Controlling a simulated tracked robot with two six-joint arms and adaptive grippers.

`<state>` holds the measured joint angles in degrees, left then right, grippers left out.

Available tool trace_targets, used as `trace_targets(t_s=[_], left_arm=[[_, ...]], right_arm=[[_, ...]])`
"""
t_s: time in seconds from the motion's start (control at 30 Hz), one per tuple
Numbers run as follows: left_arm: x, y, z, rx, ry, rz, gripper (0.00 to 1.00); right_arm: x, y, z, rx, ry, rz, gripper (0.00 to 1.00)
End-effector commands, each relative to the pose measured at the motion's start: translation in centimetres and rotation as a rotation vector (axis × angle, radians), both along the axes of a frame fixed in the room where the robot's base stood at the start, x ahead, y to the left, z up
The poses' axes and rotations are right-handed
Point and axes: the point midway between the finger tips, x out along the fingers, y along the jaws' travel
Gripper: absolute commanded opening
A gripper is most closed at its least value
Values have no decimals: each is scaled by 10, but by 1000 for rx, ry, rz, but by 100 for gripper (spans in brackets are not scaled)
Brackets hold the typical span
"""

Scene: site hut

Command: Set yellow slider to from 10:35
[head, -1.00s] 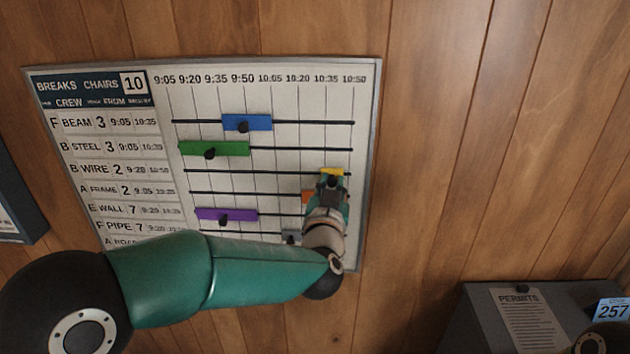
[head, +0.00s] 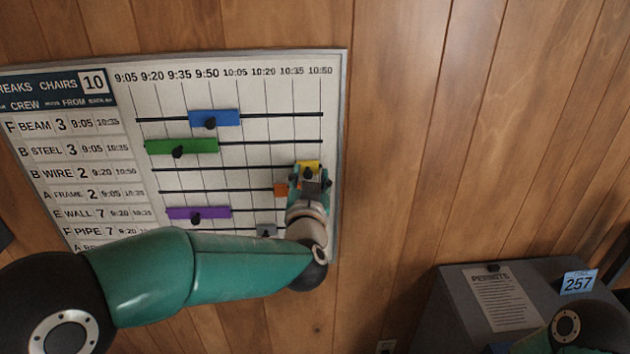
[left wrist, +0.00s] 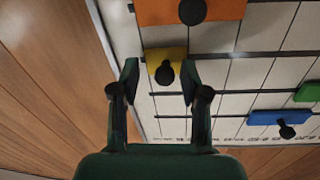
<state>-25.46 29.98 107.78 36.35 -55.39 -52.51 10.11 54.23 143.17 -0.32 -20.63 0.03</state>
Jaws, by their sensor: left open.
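The yellow slider (head: 309,167) is on the WIRE row of the wall board, at the right end, roughly in the 10:35 to 10:50 span. Its exact left edge is hard to read beside the fingers. In the left wrist view, the yellow slider (left wrist: 153,57) has a black knob (left wrist: 165,74). My left gripper (head: 310,177) is at its lower side. In the left wrist view, my open left gripper (left wrist: 160,75) has one finger on each side of the slider and knob, with gaps to the knob. My right gripper is not in view.
The orange slider (head: 280,190) is just below, partly covered by my gripper; it also shows in the left wrist view (left wrist: 160,13). A grey permits box (head: 450,300) stands lower right.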

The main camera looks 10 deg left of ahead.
Motion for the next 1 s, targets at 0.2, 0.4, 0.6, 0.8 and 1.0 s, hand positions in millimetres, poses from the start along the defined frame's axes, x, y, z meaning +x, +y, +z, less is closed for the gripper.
trace_targets(t_s=[0.2, 0.4, 0.6, 0.8, 1.0], left_arm=[[-16, -1, 0, -1, 1, 0, 46], [-53, -4, 0, 0, 0, -3, 46], [-91, -6, 0, -1, -1, -2, 46], [-114, -8, -1, -1, 0, -1, 46], [-118, -7, -1, -1, 0, 0, 46]], right_arm=[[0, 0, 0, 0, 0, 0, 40], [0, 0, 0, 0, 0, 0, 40], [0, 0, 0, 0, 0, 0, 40], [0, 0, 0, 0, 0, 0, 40], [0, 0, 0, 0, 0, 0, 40]])
